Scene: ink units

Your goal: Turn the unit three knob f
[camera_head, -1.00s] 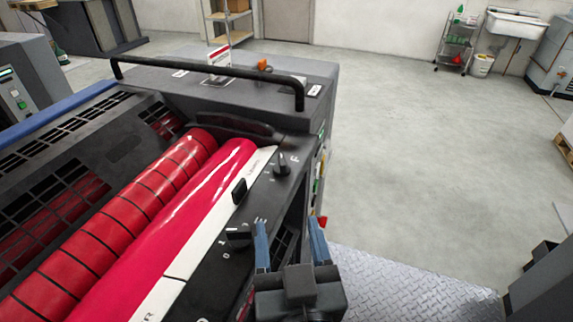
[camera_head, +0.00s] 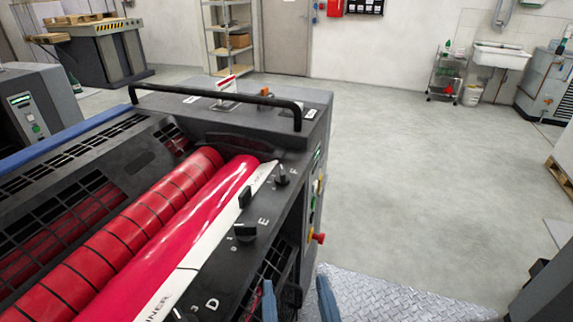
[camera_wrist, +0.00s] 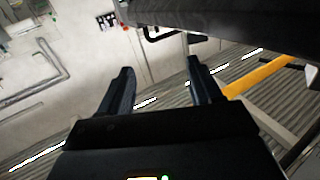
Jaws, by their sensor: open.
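The ink unit (camera_head: 150,150) with red rollers fills the left of the head view. Knob F (camera_head: 282,177) is a small dark knob beside the white letter F, near the far end of the panel. In the wrist view my gripper (camera_wrist: 158,80) shows open with nothing between the fingers; no knob shows there.
A black handrail (camera_head: 215,95) arches over the unit's far end. A red button (camera_head: 319,238) sticks out from the unit's right side. The floor to the right (camera_head: 420,190) is clear.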

